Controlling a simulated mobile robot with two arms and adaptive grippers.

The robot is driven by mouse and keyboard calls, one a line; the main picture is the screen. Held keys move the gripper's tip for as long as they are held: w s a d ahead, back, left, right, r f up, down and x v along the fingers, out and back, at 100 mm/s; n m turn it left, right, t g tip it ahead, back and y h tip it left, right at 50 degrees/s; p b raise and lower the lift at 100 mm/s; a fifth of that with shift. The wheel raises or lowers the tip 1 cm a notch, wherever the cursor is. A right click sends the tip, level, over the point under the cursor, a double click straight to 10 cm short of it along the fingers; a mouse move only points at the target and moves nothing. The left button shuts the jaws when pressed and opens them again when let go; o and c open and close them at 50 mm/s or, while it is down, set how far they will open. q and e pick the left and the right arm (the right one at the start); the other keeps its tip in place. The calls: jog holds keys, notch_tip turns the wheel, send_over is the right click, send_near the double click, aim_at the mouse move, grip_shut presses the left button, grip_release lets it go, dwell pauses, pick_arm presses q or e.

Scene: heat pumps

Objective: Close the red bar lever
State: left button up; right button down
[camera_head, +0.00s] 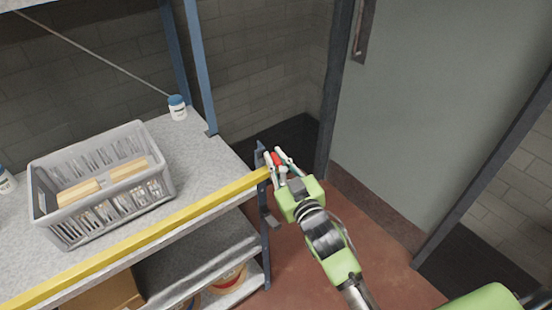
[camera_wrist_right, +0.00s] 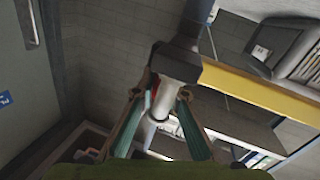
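A small red part (camera_head: 278,159), probably the red bar lever, is at the right end of the shelf's yellow beam, by the blue post. My right gripper (camera_head: 274,153) reaches up to it, with its fingers apart on either side. In the right wrist view, a pale cylinder (camera_wrist_right: 176,96) with a strip of red (camera_wrist_right: 153,93) on its left lies between the fingertips of the right gripper (camera_wrist_right: 165,92). Contact with the fingers cannot be made out. The fingers hide much of the lever. My left gripper is not in view.
A grey crate (camera_head: 160,190) with wooden blocks and a white bottle (camera_head: 178,112) with a blue cap stand on the shelf. The yellow beam (camera_head: 150,233) runs along its front edge. A grey door (camera_head: 435,110) is at the right. Reddish floor (camera_head: 390,275) lies clear below.

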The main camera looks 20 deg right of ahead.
jog(key=shift+a+r+n+y+p, duration=0.2)
jog(key=shift+n+y+p, duration=0.45)
jog(key=shift+y, duration=0.35)
jog(key=shift+s+a+f+n+g+y+p, duration=0.1)
jog(key=shift+a+n+g+y+p, duration=0.15)
jog(key=shift+n+y, duration=0.3)
jog(key=shift+a+f+n+g+y+p, duration=0.1)
jog(key=shift+n+g+y, duration=0.25)
jog(key=shift+y, duration=0.4)
jog(key=c, duration=2)
grip_release()
jog(key=shift+s, duration=0.1)
jog(key=shift+s+d+f, duration=0.1)
jog(key=shift+s, duration=0.1)
jog(key=v, duration=1.1)
jog(key=shift+s, duration=0.25)
